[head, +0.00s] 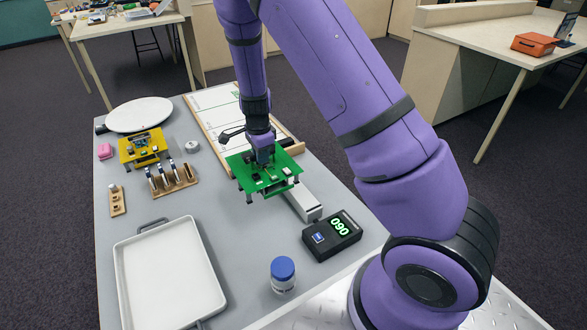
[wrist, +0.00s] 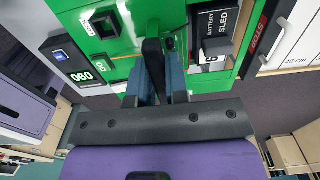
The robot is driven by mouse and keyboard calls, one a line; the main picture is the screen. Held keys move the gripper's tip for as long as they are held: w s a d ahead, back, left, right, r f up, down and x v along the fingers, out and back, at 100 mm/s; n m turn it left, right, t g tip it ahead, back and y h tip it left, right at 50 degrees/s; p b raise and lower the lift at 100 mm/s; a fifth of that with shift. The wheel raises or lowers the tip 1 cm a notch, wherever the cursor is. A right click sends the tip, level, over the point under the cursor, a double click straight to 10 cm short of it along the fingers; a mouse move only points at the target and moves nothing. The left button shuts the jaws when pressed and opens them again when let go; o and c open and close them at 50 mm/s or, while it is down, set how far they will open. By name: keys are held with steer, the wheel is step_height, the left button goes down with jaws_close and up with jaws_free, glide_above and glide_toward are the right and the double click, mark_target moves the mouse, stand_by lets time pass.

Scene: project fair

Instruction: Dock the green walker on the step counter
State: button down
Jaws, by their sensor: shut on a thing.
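The green walker (head: 262,182) is a green board with dark legs and small parts on top. My gripper (head: 264,158) is shut on it from above and holds it over a long light-grey block (head: 306,206). In the wrist view my gripper (wrist: 158,72) grips the middle of the walker (wrist: 125,42), beside a black block marked BATTERY SLED (wrist: 214,25). A black box with a lit green 090 display (head: 332,236), which looks like the step counter, stands at the grey block's near end. Its display also shows in the wrist view (wrist: 82,77). The gap under the walker's legs is hard to judge.
A yellow walker (head: 143,147) and a wooden rack (head: 172,184) stand left. A white tray (head: 168,275) lies front left, and a blue-lidded jar (head: 283,275) stands at the front. A wood-edged board (head: 215,105) lies behind the green walker. A round white plate (head: 140,114) sits back left.

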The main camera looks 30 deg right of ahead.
mark_target(297, 165)
steer(key=shift+s+d+f, duration=0.75)
steer(key=shift+d, duration=0.9)
steer(key=shift+s+d+f, duration=0.7)
steer(key=shift+s+d, duration=0.05)
steer(key=shift+d, duration=0.85)
steer(key=shift+s+d+f, duration=0.75)
steer(key=shift+d, duration=0.9)
steer(key=shift+f, duration=0.65)
steer(key=c, duration=1.1)
jaws_free()
steer(key=shift+r, duration=0.15)
